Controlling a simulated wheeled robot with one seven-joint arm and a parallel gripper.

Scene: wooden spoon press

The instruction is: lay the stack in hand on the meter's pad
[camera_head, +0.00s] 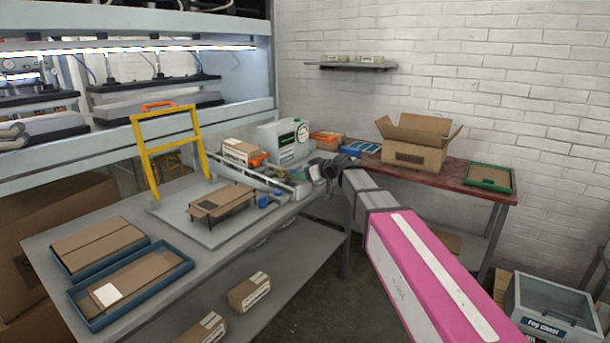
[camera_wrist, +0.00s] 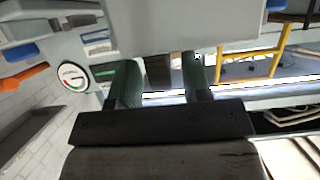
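The meter (camera_head: 283,142) is a pale grey box with a round dial, at the far end of the grey bench. Its dial (camera_wrist: 75,76) also shows at the left of the wrist view. My gripper (camera_head: 328,168) is in front of it, small and dark in the head view. In the wrist view my gripper (camera_wrist: 160,70) has its two green fingers apart. A small dark brown stack (camera_wrist: 158,69) shows between them, narrower than the space, with a gap at its right side. The pad cannot be made out, so whether the stack touches it is unclear.
A yellow frame (camera_head: 165,150) stands on the bench, left of my gripper. Blue trays (camera_head: 185,262) with brown boards lie at the near end. An open carton (camera_head: 415,143) and a green tray (camera_head: 489,178) stand on the red table at the right.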

